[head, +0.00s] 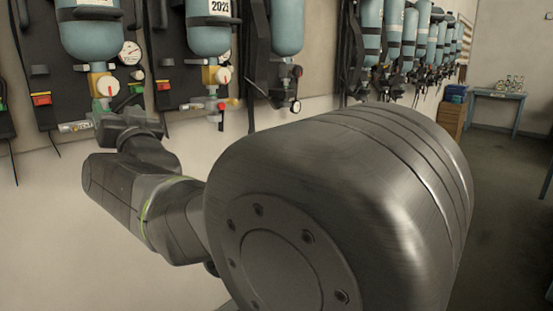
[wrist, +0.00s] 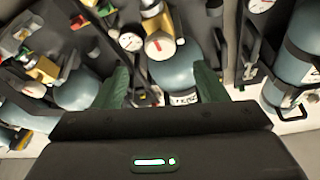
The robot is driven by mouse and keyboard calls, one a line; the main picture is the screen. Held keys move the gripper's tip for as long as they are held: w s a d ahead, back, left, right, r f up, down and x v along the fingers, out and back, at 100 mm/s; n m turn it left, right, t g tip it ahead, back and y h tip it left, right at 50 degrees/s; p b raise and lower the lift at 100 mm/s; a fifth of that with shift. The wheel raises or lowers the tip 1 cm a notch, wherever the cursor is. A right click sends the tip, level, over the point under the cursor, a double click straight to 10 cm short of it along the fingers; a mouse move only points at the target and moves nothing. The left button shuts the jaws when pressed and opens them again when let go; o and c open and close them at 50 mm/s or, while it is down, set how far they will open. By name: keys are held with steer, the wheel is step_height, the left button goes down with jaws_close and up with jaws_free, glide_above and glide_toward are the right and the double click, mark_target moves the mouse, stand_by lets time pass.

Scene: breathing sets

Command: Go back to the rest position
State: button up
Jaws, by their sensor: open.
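My gripper (wrist: 160,68) is open in the wrist view, with its two green fingers apart. A blue cylinder (wrist: 172,80) with a brass valve and a pale round knob (wrist: 160,45) shows beyond and between the fingers. I cannot tell whether the fingers touch it. In the head view, my arm reaches left toward the wall, and my gripper (head: 128,124) is just below the valve of a hanging breathing set. That set has a blue cylinder (head: 90,38), a pale knob (head: 104,87) and a gauge (head: 130,52). The fingertips are hard to make out there.
More breathing sets hang along the wall, including a second cylinder (head: 208,30) and a third (head: 287,25). A row of cylinders (head: 394,35) runs to the back. A wooden crate (head: 451,117) and a table (head: 497,94) stand far right. The floor (head: 500,180) at right is clear.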

mark_target(109, 89)
steer(key=p+x, duration=0.1)
steer(key=x, duration=1)
steer(key=shift+w+a+r+p, duration=0.1)
steer(key=shift+w+a+p, duration=0.1)
steer(key=shift+w+p, duration=0.15)
steer(key=shift+n, duration=0.5)
steer(key=shift+s+d+n+g+y, duration=0.2)
steer(key=shift+n+g+y, duration=0.25)
steer(key=shift+n, duration=0.25)
steer(key=s+d+f+m+g+h+p, duration=0.1)
steer(key=s+d+f+m+p, duration=0.2)
steer(key=s+d+m+p, duration=0.5)
steer(key=shift+s+d+m+g+p, duration=0.15)
steer(key=shift+d+m+g+p, duration=0.2)
steer(key=shift+m+p, duration=1.85)
steer(key=shift+m+b, duration=0.65)
steer(key=shift+m, duration=0.05)
